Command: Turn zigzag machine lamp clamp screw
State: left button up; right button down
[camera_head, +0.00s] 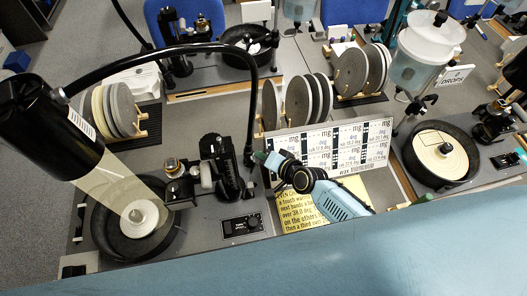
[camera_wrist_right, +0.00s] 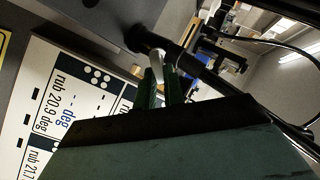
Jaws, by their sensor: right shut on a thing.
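A black gooseneck lamp has its large head (camera_head: 45,125) at the left, and its thin black neck (camera_head: 160,50) arches over and down to the bench edge beside the left machine (camera_head: 225,170). My right gripper (camera_head: 262,157) reaches to the foot of this neck, with its green fingertips shut there. In the right wrist view the green fingers (camera_wrist_right: 163,85) close around a small pale metal piece (camera_wrist_right: 157,62), at a black rod and clamp (camera_wrist_right: 150,40). It appears to be the clamp screw, mostly hidden by the fingers. My left gripper is not in view.
A board of printed cards (camera_head: 330,148) stands just right of my gripper, with a yellow note sheet (camera_head: 300,212) in front. A black lap bowl (camera_head: 105,225) is at the left, racks of discs (camera_head: 303,100) behind, and a drip tank (camera_head: 425,50) at the right.

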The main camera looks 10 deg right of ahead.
jog(key=shift+m+g+h+p, duration=0.4)
jog(key=shift+m+p, duration=1.55)
jog(key=shift+m, duration=1.05)
jog(key=shift+f, duration=0.1)
jog(key=c, duration=1.8)
grip_release()
jog(key=shift+s+d, duration=0.1)
jog(key=p+v, duration=0.1)
jog(key=v, duration=1.2)
jog(key=shift+s+p, duration=0.1)
jog(key=shift+p, duration=0.2)
